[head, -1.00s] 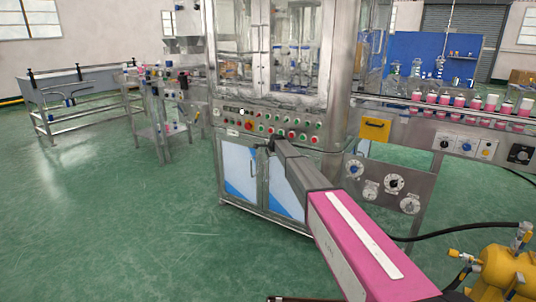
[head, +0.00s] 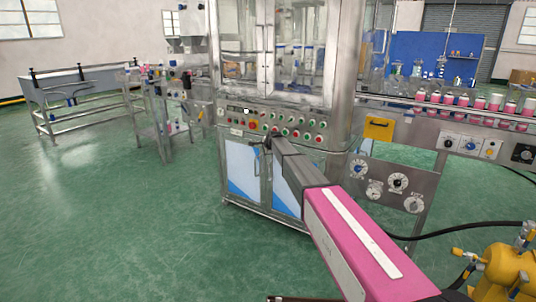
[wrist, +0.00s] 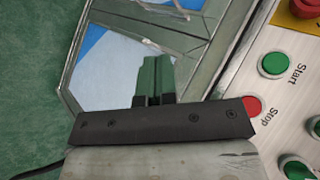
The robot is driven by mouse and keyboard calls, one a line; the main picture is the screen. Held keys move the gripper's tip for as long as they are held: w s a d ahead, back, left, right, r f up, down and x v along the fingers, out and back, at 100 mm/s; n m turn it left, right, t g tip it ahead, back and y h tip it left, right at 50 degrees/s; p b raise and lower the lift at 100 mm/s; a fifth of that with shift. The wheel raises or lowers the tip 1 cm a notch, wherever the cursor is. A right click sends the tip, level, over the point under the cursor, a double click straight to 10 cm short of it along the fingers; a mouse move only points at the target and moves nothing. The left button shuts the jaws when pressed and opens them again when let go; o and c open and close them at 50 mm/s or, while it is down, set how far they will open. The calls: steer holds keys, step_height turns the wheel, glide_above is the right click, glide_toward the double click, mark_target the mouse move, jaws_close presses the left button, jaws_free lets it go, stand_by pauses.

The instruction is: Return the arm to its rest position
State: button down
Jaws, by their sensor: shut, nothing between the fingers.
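My gripper (wrist: 157,62) is shut and empty in the wrist view. Its two dark green fingers lie side by side. In the head view my arm reaches forward from the lower right, and the gripper end (head: 271,138) appears small and dark in front of the machine's lower front, just under the button row. In the wrist view a green Start button (wrist: 274,64) and a red Stop button (wrist: 250,105) sit on the panel right of the fingers. The gap between the fingers and the panel cannot be judged.
The steel machine (head: 235,98) has blue-and-white lower doors (head: 242,165). A conveyor with pink bottles (head: 463,101) runs at right, above a dial panel (head: 385,183). A yellow tank (head: 505,270) stands at lower right. A metal bench (head: 85,95) is at far left. Green floor (head: 120,220) is open at left.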

steer(key=s+d+f+n+g+h, duration=0.1)
steer(key=s+d+f+n, duration=0.3)
steer(key=s+d, duration=0.6)
steer(key=s+d+f+n+g+h, duration=0.1)
steer(key=s+d+f+n+g, duration=0.3)
steer(key=s+d, duration=0.7)
steer(key=s+d+f+n+g+h, duration=0.2)
steer(key=s+d, duration=0.8)
steer(key=s, duration=2.5)
step_height(320, 180, down, 4)
steer(key=n+g, duration=0.1)
steer(key=n, duration=0.1)
steer(key=shift+s+d+r+n, duration=0.15)
steer(key=shift+s+d+n, duration=0.2)
steer(key=shift+n, duration=0.05)
